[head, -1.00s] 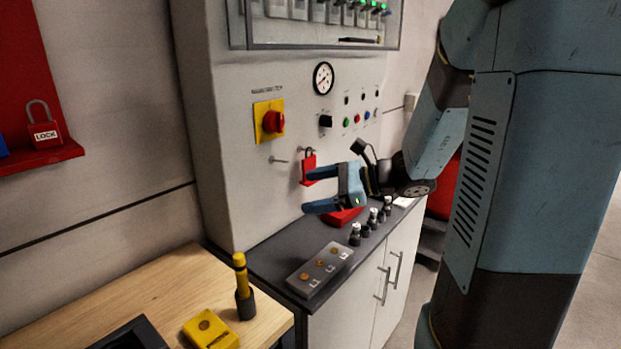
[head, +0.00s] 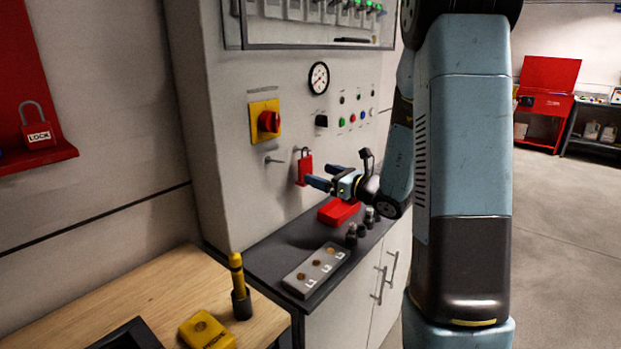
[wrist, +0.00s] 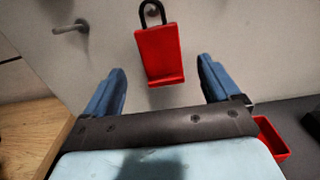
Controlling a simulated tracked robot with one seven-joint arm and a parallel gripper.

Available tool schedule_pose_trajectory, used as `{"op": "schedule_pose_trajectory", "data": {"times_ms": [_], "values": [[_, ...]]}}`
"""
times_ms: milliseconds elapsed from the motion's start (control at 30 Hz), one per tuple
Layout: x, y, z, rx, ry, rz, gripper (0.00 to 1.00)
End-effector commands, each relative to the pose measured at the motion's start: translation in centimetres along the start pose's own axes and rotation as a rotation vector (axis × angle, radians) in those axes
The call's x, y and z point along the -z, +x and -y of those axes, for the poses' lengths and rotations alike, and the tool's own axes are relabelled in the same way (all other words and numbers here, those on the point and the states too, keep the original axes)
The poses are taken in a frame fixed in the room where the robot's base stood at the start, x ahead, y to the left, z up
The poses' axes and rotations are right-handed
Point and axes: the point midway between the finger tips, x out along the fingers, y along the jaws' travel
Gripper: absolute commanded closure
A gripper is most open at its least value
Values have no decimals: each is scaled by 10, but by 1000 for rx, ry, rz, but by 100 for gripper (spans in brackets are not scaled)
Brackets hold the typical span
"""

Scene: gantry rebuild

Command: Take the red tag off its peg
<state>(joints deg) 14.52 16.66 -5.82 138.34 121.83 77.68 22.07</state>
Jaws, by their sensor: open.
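The red tag (head: 305,169) hangs on the grey cabinet front, under the yellow switch plate, with a dark loop at its top. In the wrist view the red tag (wrist: 160,55) is ahead of my gripper, between the lines of the two fingers, with its black loop uppermost. My gripper (head: 323,176) is open and empty, its fingertips just right of and below the tag. In the wrist view my gripper's fingers (wrist: 163,75) stand wide apart, one on each side of the tag's lower end.
A bare metal peg (head: 274,160) sticks out left of the tag. A red box (head: 338,211) and several dark knobbed posts stand on the dark counter (head: 275,258) below. A red rotary switch (head: 269,121) is above. A red padlock (head: 37,127) sits on the left shelf.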

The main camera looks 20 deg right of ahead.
Motion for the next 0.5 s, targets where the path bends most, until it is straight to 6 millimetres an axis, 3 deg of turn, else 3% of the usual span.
{"op": "schedule_pose_trajectory", "data": {"times_ms": [500], "values": [[1, 40, 1, -2, -1, -1, 10]]}}
